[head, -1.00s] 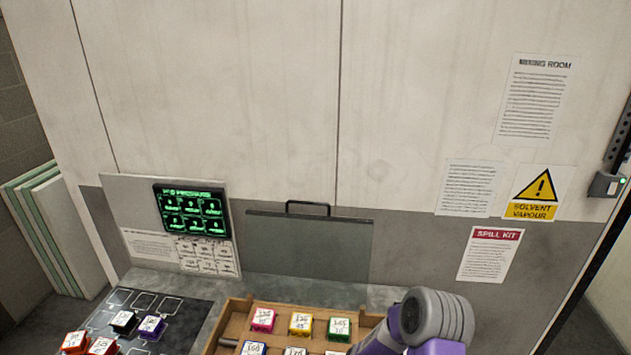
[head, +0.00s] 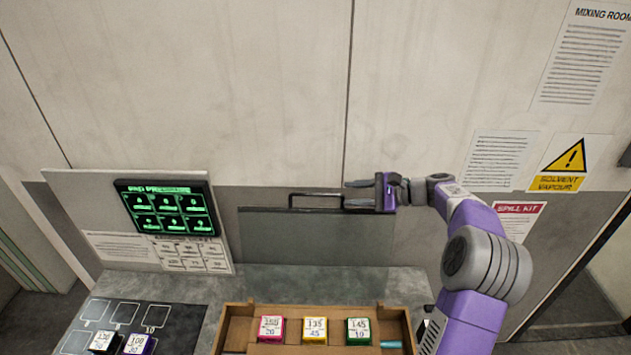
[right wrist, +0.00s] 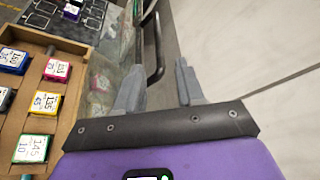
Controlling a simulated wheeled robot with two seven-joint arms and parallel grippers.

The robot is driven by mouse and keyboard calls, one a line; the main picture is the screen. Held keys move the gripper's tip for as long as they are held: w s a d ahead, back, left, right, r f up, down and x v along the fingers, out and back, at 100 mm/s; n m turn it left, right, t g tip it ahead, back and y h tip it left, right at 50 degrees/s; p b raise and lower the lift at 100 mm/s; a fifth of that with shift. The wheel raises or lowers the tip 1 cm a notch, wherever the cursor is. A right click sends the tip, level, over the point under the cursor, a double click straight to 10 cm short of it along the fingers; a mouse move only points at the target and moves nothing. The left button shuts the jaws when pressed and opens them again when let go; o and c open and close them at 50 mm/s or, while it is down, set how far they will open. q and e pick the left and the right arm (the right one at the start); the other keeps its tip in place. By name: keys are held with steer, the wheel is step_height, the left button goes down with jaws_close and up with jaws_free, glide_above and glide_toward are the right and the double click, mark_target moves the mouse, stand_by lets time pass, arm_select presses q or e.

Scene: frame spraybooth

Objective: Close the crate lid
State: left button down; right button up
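The crate lid (head: 310,237) is a clear panel standing upright behind the crate, with a dark top edge. Its black bar handle (head: 312,191) is on the top edge. The open wooden crate (head: 235,330) holds several coloured labelled blocks. My right gripper (head: 352,193) is open and empty at the right end of the handle, fingers pointing left. In the right wrist view the handle (right wrist: 158,55) lies ahead of the spread fingers, roughly in line with the gap; I cannot tell whether they touch it. The lid (right wrist: 118,75) is also there, at left. My left gripper is out of view.
A dark slotted board (head: 130,318) with blocks lies left of the crate. A green-lit display (head: 168,208) stands on a panel behind it. The booth wall (head: 250,100) rises close behind the lid. A teal-ended object (head: 391,344) lies at the crate's right.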

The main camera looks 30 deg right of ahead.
mark_target(332, 195)
steer(key=p+x, duration=0.1)
steer(key=x, duration=0.5)
steer(key=shift+a, duration=0.25)
steer(key=shift+w+a+f+p, duration=0.15)
steer(key=shift+w+a+p, duration=0.15)
steer(key=shift+w, duration=0.15)
steer(key=shift+s, duration=0.1)
steer(key=shift+c, duration=0.3)
jaws_close()
